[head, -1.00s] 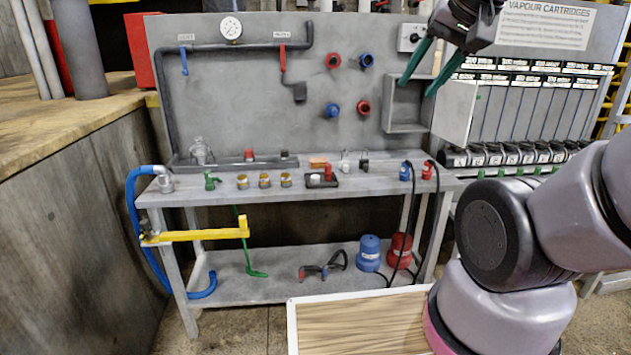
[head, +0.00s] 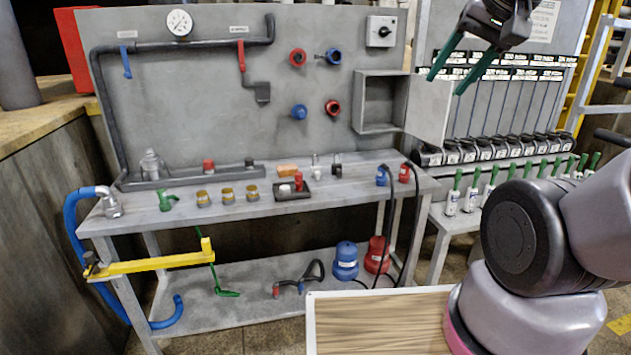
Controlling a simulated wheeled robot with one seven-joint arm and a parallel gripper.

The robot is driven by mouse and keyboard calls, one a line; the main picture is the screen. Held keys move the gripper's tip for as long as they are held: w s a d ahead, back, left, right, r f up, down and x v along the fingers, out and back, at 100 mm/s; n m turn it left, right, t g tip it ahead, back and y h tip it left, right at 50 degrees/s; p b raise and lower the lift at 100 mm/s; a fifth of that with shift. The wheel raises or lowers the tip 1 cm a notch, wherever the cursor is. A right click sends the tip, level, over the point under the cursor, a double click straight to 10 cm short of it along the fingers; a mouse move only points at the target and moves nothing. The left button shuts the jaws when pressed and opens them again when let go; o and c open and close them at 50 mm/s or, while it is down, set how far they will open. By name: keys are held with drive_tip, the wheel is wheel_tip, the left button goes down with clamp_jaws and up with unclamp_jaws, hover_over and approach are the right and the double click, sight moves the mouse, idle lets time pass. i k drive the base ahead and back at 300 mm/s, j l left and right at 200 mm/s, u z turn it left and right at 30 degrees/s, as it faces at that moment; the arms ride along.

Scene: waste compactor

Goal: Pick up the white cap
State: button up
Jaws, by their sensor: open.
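The white cap (head: 285,190) is small and sits on a black tray (head: 304,194) on the grey workbench (head: 235,208). A red piece (head: 298,181) stands beside it on the same tray. My gripper (head: 446,85) is at the upper right, with two green fingers spread apart and nothing between them. In the picture it is well above and to the right of the cap, in front of the back panel and cartridge rack.
Gold-topped jars (head: 227,195) and a green valve (head: 166,201) stand left of the tray. An orange block (head: 288,171) lies behind it. Blue (head: 382,176) and red (head: 405,172) hose fittings are to the right. An open grey box (head: 378,101) juts from the panel.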

sight(285, 189)
drive_tip(key=i+j+z, duration=0.15)
drive_tip(key=i+z, duration=0.3)
drive_tip(key=j+z, duration=0.2)
drive_tip(key=j, duration=0.25)
